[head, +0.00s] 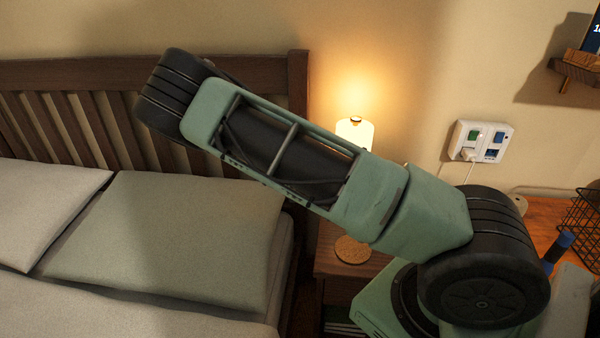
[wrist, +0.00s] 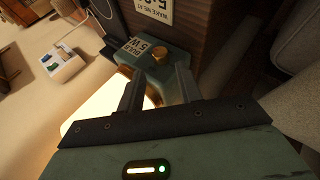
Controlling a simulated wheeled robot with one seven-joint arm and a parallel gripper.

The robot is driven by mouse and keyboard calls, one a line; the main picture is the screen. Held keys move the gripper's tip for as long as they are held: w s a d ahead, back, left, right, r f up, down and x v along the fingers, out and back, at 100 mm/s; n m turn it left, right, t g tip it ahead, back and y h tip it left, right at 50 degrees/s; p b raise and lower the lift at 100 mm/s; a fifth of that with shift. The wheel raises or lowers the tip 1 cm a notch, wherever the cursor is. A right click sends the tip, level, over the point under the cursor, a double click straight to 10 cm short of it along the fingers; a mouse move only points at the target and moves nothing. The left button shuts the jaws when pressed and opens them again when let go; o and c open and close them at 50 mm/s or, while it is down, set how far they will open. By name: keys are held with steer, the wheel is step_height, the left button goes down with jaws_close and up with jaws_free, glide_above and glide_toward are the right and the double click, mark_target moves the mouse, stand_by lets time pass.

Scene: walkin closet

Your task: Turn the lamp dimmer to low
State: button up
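The dimmer is a dark green box (wrist: 180,78) with a pale label reading "BULB 5W", upside down in the wrist view. A round brass knob (wrist: 161,56) stands out from its face. My gripper (wrist: 159,73) is open and empty, its two dark fingers apart. The knob shows just beyond and between the fingertips; I cannot tell whether they touch it. The lit lamp (head: 355,133) glows on the nightstand in the head view, and its bright shade (wrist: 95,112) shows beside the left finger in the wrist view. My arm hides the dimmer and gripper in the head view.
The nightstand (head: 335,262) holds a round cork coaster (head: 352,249). A bed with pillows (head: 165,240) and a slatted headboard (head: 85,72) is on the left. A wall socket plate (head: 481,141) with a plug is on the right, near a wire basket (head: 582,225).

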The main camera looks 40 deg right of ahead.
steer(key=v, duration=1)
steer(key=shift+r, duration=0.25)
steer(key=shift+a, duration=0.2)
steer(key=s+a+r+n+y+p, duration=0.25)
steer(key=s+a+y, duration=0.2)
steer(key=a, duration=0.55)
steer(key=s+a+r+n+y+p, duration=0.25)
steer(key=s+a, duration=0.25)
steer(key=a, duration=0.4)
steer(key=s+a+r+n+t+y+p, duration=0.1)
steer(key=s+a+r+n, duration=0.3)
steer(key=s, duration=0.5)
steer(key=s+a+r+n+t+y+p, duration=0.1)
steer(key=s+a+r+n+t+p, duration=0.1)
steer(key=s+a+r+n, duration=0.3)
steer(key=s+a+r, duration=0.3)
steer(key=s+r, duration=0.1)
steer(key=r, duration=0.2)
steer(key=shift+n+y+p, duration=0.3)
steer(key=shift+y+p, duration=0.1)
steer(key=shift+r, duration=0.15)
